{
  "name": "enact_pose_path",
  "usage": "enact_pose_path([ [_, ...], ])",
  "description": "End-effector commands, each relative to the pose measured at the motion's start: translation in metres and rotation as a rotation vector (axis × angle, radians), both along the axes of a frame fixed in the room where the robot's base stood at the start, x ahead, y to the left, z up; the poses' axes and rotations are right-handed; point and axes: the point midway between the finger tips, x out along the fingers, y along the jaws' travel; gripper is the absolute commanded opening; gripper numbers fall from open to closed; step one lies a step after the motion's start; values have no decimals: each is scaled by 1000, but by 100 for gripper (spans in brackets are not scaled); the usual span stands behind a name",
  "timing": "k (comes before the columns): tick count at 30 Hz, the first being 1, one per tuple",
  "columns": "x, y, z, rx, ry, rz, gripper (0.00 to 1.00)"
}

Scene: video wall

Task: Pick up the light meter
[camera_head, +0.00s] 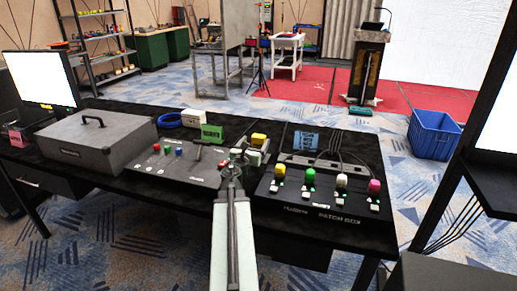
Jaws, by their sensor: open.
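No object in view is plainly marked as the light meter, and I cannot tell for sure which one it is. A small yellow block-like object (259,140) and a pale greenish box (254,157) stand close together on the black table (120,192), just right of my gripper's tip. My gripper (238,156) is open, over the table between the control panel and the patch box. It partly hides what lies behind it. A white box (193,117) and a green box (211,132) stand further back to the left.
A grey lidded case (97,135) and a grey control panel (168,165) with coloured buttons lie left. A black patch box (322,205) with coloured knobs and cables lies right, with a blue object (305,140) behind it. A blue crate (433,135) stands on the floor.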

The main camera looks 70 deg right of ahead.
Motion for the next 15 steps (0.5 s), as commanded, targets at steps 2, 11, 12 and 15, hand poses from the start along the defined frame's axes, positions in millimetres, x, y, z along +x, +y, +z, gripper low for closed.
enact_pose_path([
  [2, 0, -3, -1, 0, -1, 0, 76],
  [11, 4, -50, -7, 0, -2, -1, 76],
  [12, 4, -52, -7, 0, -2, 0, 76],
  [15, 4, -51, -7, 0, -2, 1, 76],
])
